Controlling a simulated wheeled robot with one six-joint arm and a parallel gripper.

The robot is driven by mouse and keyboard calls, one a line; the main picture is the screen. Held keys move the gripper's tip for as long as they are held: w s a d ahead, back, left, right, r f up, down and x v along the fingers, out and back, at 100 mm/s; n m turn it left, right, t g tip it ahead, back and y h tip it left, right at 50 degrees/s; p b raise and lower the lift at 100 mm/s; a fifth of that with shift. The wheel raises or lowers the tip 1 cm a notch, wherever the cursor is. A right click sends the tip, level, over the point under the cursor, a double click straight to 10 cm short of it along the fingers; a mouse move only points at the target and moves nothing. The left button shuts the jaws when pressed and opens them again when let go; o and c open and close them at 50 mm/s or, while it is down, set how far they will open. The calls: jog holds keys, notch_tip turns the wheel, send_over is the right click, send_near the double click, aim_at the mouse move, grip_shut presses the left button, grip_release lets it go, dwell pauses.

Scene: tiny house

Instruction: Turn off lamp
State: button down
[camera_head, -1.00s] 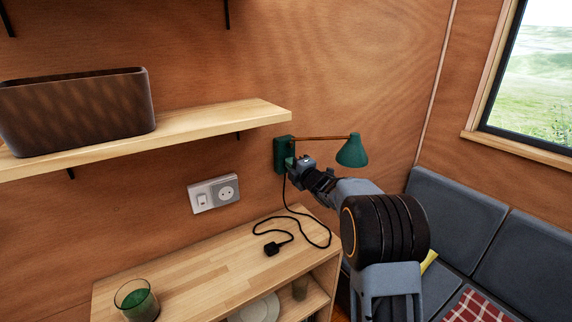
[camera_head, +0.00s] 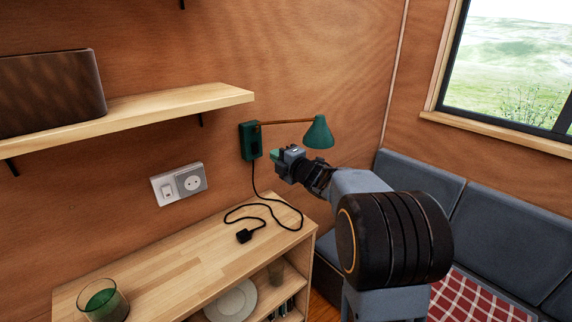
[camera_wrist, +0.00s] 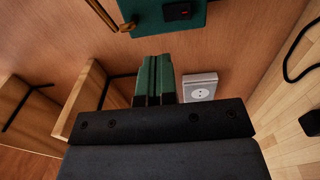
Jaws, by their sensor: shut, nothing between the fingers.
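The green lamp (camera_head: 318,133) is on the wood wall, with its shade on a thin arm out from a green wall base (camera_head: 250,141). The base also shows at the top of the wrist view, with a black switch (camera_wrist: 178,11) bearing a small red mark. No glow shows from the shade. A black cord runs from the base to a plug (camera_head: 243,236) lying loose on the counter. My gripper (camera_head: 276,157) is shut and empty, just right of and below the base. In the wrist view its green fingertips (camera_wrist: 155,62) are together, apart from the base.
A wall socket with a switch (camera_head: 178,184) is left of the lamp. A shelf (camera_head: 150,116) with a dark box (camera_head: 50,90) juts out at upper left. The wooden counter (camera_head: 170,262) holds a green glass (camera_head: 103,300). Grey sofa cushions (camera_head: 420,188) are at right.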

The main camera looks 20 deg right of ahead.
jog(key=v, duration=0.4)
jog(key=shift+r+b, duration=0.3)
dwell(0.3)
jog(key=s+d+f+m+g+h, duration=0.6)
jog(key=d+f+m+h, duration=0.3)
jog(key=m, duration=0.6)
jog(key=s+a+f+m+g+y, duration=0.1)
jog(key=s+a+f+m+g, duration=0.1)
jog(key=s+a, duration=0.6)
jog(key=s+a+f+m+g+y, duration=0.2)
jog(key=s+a, duration=0.6)
jog(key=s, duration=0.5)
jog(key=shift+a+f+m+g, duration=0.35)
jog(key=shift+f+m+g, duration=0.2)
jog(key=shift+m+g, duration=0.95)
